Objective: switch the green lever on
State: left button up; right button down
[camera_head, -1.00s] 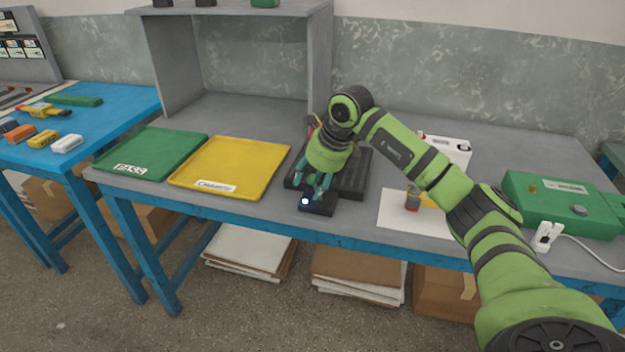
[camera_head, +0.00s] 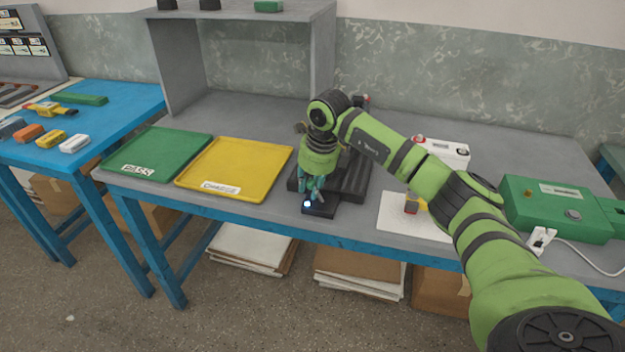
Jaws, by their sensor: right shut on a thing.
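My right gripper (camera_head: 314,188) points down over the front of a black device (camera_head: 322,210) near the table's front edge. Its teal fingers are closed together on something small that they hide. A small bright bluish-white light (camera_head: 307,204) shows on the device, just in front of the fingers. I cannot make out a green lever; the fingers and wrist cover that part of the device. My left gripper is not in view.
A dark ribbed block (camera_head: 349,182) lies behind the device. A yellow tray (camera_head: 237,152) and a green tray (camera_head: 158,145) lie to the left. A white sheet (camera_head: 398,220), a white battery (camera_head: 447,150) and a green box (camera_head: 548,215) with a white cable are to the right.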

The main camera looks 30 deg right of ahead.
jog(key=c, duration=1)
grip_release()
jog(key=shift+r, duration=0.1)
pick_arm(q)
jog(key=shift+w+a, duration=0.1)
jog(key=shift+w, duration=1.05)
pick_arm(e)
jog(key=v, duration=1.1)
jog(key=shift+r, duration=0.35)
jog(key=shift+a, duration=0.1)
